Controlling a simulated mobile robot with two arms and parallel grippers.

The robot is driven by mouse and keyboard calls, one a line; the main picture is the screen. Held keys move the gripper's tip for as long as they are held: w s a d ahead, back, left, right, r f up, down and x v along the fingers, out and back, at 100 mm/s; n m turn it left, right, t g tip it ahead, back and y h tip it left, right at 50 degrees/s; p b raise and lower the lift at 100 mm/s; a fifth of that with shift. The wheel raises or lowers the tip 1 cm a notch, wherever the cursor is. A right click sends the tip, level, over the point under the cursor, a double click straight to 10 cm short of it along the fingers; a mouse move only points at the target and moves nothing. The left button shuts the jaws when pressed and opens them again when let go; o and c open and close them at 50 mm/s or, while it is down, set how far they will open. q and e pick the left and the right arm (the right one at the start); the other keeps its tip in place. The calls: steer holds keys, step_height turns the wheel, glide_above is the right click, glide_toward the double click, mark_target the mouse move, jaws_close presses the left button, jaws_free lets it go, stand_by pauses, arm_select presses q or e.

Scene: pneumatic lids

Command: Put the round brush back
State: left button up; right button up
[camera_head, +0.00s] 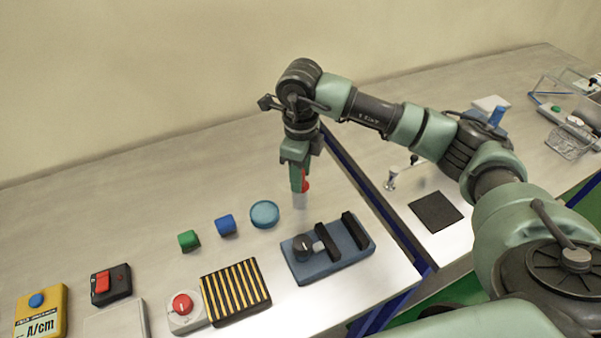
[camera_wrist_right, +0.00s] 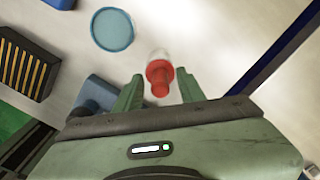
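The round brush, as I take it, has a red top (camera_head: 305,183) and a pale lower part, near the table's right edge in the head view. In the right wrist view the brush (camera_wrist_right: 159,74) shows between the two fingers, with a gap on each side. My right gripper (camera_head: 298,180) points down at it, its green fingers hiding part of the red top. The gripper (camera_wrist_right: 158,88) is open. I cannot tell whether the brush's pale end stands on the table. My left gripper is not in view.
A round blue dish (camera_head: 265,214), a blue cylinder (camera_head: 225,225) and a green cylinder (camera_head: 189,240) stand left of the gripper. A blue-grey fixture with black bars (camera_head: 327,268) lies in front. A striped block (camera_head: 236,291) and red-button box (camera_head: 183,310) are nearer. The table behind is clear.

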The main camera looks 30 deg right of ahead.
steer(key=shift+r, duration=0.1)
steer(key=shift+r+p, duration=0.35)
steer(key=shift+p, duration=0.15)
steer(key=shift+r, duration=0.3)
step_height(320, 180, up, 11)
steer(key=b, duration=0.2)
steer(key=shift+r+b, duration=0.2)
steer(key=shift+b, duration=0.2)
